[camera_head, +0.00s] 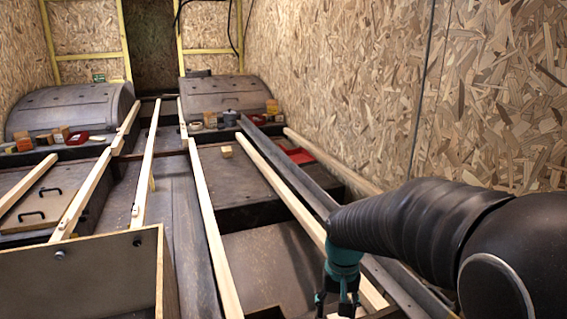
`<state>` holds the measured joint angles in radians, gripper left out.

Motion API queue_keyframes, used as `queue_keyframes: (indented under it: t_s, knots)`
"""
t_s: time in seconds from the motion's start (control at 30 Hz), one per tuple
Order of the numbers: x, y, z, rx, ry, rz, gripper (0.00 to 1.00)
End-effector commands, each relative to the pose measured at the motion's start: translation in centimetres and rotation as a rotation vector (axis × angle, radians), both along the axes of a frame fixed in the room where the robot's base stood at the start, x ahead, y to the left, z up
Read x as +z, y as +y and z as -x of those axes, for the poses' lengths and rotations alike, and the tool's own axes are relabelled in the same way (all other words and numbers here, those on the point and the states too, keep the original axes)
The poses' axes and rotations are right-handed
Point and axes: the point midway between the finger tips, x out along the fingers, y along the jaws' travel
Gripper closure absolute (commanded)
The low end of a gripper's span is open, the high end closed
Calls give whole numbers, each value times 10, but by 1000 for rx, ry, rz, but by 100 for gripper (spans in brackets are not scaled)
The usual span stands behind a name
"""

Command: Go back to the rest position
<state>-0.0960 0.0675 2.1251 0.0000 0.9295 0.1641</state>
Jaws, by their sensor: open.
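My gripper (337,297) is at the bottom right of the head view, at the end of my black-sleeved arm. It has dark fingers below a teal wrist and points down. The fingers are apart, with nothing seen between them. It hangs over or in front of the long pale wooden beam (283,189); the exact height above it cannot be told. The fingertips are close to the bottom edge of the picture.
Two dark wheel arches, left (72,108) and right (222,93), stand at the back with small boxes and tins before them. A small wooden block (226,152) lies on a dark panel. A chipboard wall (330,85) rises along the right. A board (85,280) stands front left.

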Motion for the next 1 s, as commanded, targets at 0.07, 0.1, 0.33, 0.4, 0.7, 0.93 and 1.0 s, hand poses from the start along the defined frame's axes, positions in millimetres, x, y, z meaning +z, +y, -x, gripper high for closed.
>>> queue_keyframes:
  t_s: [0.07,0.1,0.33,0.4,0.7,0.93,1.0]
  knots:
    - [15,-5,19,26,-31,-1,40]
    - [21,-7,29,41,-47,-2,40]
    - [52,-18,82,97,-152,0,40]
    - [60,-22,97,106,-186,3,40]
    - [90,-32,153,90,-347,11,40]
    - [113,-37,169,73,-452,17,40]
    - [117,-38,170,70,-467,18,40]
